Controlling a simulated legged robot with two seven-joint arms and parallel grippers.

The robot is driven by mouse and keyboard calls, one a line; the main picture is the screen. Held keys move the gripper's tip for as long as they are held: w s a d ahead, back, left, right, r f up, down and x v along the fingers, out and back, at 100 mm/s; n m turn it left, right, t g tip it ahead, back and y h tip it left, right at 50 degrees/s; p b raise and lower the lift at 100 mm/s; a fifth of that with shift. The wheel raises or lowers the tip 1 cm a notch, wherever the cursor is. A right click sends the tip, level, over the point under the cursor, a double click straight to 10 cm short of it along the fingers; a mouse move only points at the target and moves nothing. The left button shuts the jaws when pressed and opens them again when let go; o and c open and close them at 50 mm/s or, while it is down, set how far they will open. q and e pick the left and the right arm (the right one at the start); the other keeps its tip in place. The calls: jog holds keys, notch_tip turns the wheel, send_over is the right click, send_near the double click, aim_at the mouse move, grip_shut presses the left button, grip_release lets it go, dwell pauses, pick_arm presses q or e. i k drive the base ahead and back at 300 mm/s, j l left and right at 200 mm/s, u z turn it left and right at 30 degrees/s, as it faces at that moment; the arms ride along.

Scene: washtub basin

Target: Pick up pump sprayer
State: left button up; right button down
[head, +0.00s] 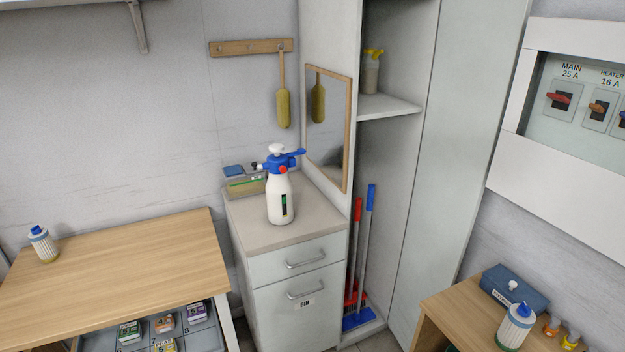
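The pump sprayer (280,200) stands upright on top of a white drawer cabinet (318,219) in the middle of the head view. It has a white bottle, a blue head with a lever pointing right, a white pump knob and a red part near the neck. A dark strip with some green shows on its front. Neither of my grippers shows in the head view, and nothing touches the sprayer.
A tray with a blue item (243,187) sits behind the sprayer. A mirror (328,127) stands to its right. A wooden table (130,258) is at left with a striped bottle (43,245). An open tall cupboard (388,105) holds a yellow-topped bottle and brooms.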

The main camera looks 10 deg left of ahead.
aim_at(279, 186)
jog(key=i, duration=0.9)
